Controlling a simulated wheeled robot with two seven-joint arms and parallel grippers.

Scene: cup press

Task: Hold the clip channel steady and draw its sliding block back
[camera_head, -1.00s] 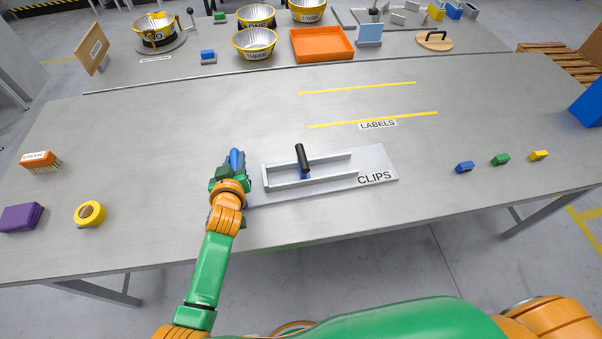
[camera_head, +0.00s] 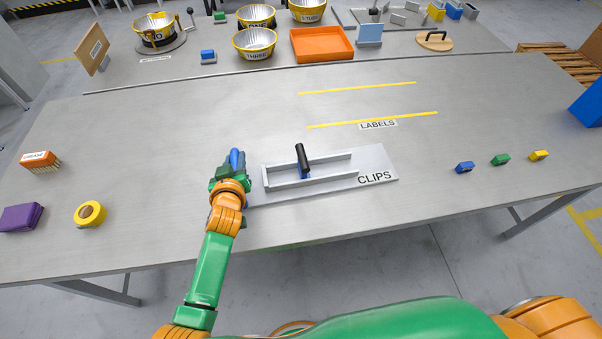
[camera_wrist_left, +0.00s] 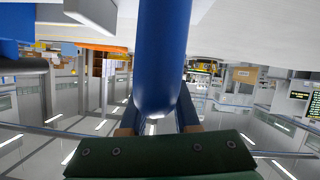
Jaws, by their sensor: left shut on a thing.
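The clip channel is a grey tray-like rail (camera_head: 333,178) on a flat plate (camera_head: 378,161) marked CLIPS, near the table's front edge. Its sliding block (camera_head: 305,173) is blue with a black upright handle (camera_head: 301,153), standing about midway along the channel. My left gripper (camera_head: 234,163) is at the channel's left end, shut on a blue rounded handle (camera_head: 238,158). In the left wrist view the blue handle (camera_wrist_left: 162,60) fills the space between the fingers. How the handle joins the plate is hidden. My right gripper is not in view.
Blue (camera_head: 464,167), green (camera_head: 500,160) and yellow (camera_head: 539,155) clips lie to the right. Yellow tape (camera_head: 90,213), a purple block (camera_head: 21,217) and an orange brush-like item (camera_head: 39,161) lie left. The table behind the channel is mostly clear.

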